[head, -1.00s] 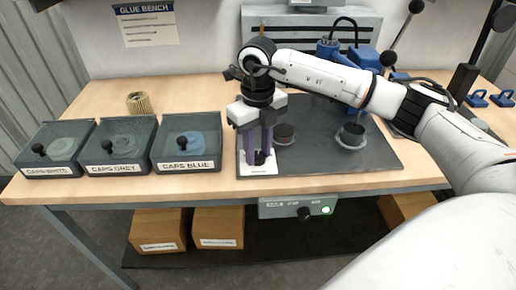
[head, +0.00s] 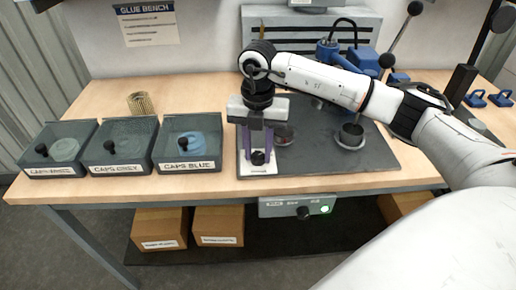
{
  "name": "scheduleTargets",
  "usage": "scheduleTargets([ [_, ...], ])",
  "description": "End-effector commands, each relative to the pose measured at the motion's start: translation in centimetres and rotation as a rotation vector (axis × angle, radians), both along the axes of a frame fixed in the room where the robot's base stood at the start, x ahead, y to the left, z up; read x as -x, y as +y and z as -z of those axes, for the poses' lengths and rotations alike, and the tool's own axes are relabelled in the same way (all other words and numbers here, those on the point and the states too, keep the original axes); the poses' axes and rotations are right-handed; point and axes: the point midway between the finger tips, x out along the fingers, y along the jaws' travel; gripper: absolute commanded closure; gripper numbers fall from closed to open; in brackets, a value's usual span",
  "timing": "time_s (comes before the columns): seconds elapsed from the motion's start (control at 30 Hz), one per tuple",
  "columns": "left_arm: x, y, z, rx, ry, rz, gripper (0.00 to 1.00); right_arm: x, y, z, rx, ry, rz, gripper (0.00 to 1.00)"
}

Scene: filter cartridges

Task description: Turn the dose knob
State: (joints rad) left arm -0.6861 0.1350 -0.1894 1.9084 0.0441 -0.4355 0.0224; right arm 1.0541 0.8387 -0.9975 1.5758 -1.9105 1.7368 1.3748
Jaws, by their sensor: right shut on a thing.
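A small black knob (head: 258,158) stands on a white labelled plate (head: 259,170) at the front left of the dark mat. My right gripper (head: 257,149) points straight down over it, with its purple fingers shut on the knob. The fingers hide part of the knob, and the plate's writing is too small to read. My left gripper is out of view.
Three cap bins (head: 188,152) with black ball knobs stand to the left. A ribbed tan filter cartridge (head: 140,103) is behind them. Round dark pieces (head: 351,135) are on the mat (head: 330,168). A control panel (head: 283,207) with a green light hangs under the table edge.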

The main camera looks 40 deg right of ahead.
Motion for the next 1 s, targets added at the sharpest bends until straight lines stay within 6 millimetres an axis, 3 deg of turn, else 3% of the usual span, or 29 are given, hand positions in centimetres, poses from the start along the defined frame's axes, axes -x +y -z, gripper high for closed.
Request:
scheduleTargets([
  [0.67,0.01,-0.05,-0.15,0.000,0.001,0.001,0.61,-0.15,-0.09,-0.17,0.001,-0.005,0.066,0.94],
  [0.7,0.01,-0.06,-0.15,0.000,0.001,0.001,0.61,-0.15,-0.09,-0.17,0.001,-0.005,0.066,0.68],
  [0.8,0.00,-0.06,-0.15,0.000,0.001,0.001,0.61,-0.12,-0.08,-0.14,0.001,-0.005,0.066,0.53],
  [1.0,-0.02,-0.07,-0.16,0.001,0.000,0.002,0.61,-0.06,-0.05,-0.06,0.001,-0.002,0.064,0.53],
])
